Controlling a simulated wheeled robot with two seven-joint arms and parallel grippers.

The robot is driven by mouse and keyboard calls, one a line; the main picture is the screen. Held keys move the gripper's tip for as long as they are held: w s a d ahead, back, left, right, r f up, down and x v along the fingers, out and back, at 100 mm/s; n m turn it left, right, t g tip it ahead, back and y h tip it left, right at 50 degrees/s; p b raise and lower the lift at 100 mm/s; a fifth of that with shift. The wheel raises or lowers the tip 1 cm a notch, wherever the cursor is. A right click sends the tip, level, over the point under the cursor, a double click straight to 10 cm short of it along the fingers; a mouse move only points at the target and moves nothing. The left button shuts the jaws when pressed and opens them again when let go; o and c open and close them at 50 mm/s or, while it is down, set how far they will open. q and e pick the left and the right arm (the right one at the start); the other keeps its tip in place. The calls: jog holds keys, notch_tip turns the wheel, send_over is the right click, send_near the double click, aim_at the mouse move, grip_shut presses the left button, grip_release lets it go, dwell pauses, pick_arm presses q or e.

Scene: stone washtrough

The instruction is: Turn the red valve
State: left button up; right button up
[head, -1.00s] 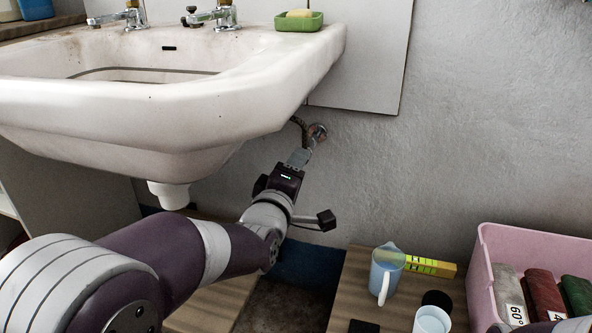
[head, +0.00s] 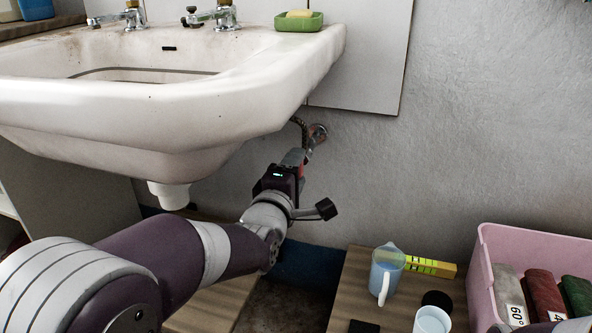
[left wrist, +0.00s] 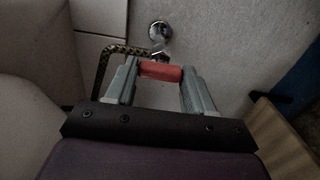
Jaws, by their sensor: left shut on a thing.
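The red valve (left wrist: 161,73) has a short red bar handle on a metal fitting at the wall, under the basin's right side. In the left wrist view it lies crosswise between the fingertips of my left gripper (left wrist: 160,76), which is shut on it. In the head view the left gripper (head: 297,160) reaches up to the fitting, and only a small red part of the valve (head: 302,171) shows beside the fingers. The right gripper is not in view.
The white basin (head: 150,115) overhangs my left arm. A braided hose (left wrist: 104,62) runs close to the fingers.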

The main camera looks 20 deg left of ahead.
pick_arm(q)
jog(key=o, duration=1)
jog(key=shift+d, duration=0.2)
jog(key=shift+o, duration=0.2)
jog(key=s+p, duration=1.1)
jog(key=s, duration=0.1)
jog(key=shift+s+a, duration=0.15)
jog(key=shift+a, duration=0.05)
